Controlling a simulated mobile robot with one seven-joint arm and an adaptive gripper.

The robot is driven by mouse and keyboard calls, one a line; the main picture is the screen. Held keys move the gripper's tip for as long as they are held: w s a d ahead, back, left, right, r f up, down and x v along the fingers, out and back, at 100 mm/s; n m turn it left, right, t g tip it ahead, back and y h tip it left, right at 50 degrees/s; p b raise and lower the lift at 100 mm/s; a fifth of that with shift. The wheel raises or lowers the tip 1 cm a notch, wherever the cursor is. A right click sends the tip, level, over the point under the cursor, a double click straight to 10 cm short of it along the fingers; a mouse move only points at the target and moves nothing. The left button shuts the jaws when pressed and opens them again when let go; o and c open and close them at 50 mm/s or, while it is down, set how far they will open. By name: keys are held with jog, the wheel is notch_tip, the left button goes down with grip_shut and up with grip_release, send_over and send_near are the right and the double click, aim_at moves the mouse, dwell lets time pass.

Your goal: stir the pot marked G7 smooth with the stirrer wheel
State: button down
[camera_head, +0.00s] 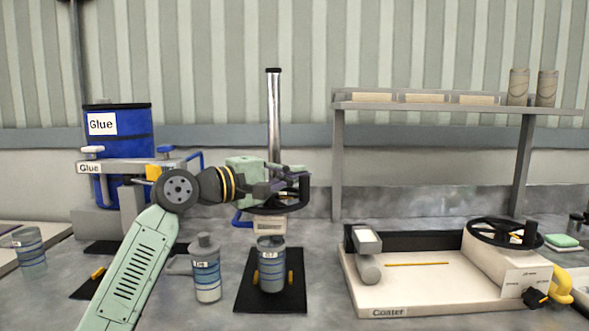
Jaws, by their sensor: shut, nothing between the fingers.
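A striped blue-grey pot (271,268) stands upright on a black mat below the stirrer, between two yellow pieces; its small label is too blurred to read surely. The stirrer's dark wheel (268,210) sits low on a tall metal post (273,120), above that pot. My gripper (293,187) reaches in from the left at the wheel's height and overlaps it in the picture. Its fingers are shut with nothing between them. I cannot tell whether they touch the wheel. My gripper hides part of the wheel and post.
A blue glue drum (120,145) stands behind my arm. The coater (420,297) with its handwheel (503,232) fills the right, before a shelf (435,104).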

aim_at(301, 178)
jog(key=m+g+h, duration=0.1)
jog(key=g, duration=0.1)
jog(key=s+m+g+h+p, duration=0.1)
jog(key=m+g, duration=0.1)
jog(key=g, duration=0.1)
jog(key=s+m+g+h, duration=0.1)
jog(key=m+g, duration=0.1)
jog(key=shift+a+g+h+p, duration=0.2)
jog(key=shift+g+h+p, duration=0.1)
jog(key=shift+p, duration=0.05)
jog(key=shift+s+a+m, duration=0.1)
jog(key=shift+s+m, duration=0.1)
jog(key=shift+m, duration=0.2)
jog(key=shift+s+a+b, duration=0.2)
jog(key=shift+s+b, duration=0.1)
jog(key=shift+s, duration=0.05)
jog(key=shift+s+a, duration=0.15)
jog(key=shift+s, duration=0.1)
jog(key=shift+s+g+b, duration=0.1)
jog(key=shift+g+b, duration=0.2)
dwell(0.7)
jog(key=s+a, duration=0.2)
jog(key=a, duration=1)
jog(key=shift+a+f, duration=0.1)
jog(key=shift+a, duration=0.1)
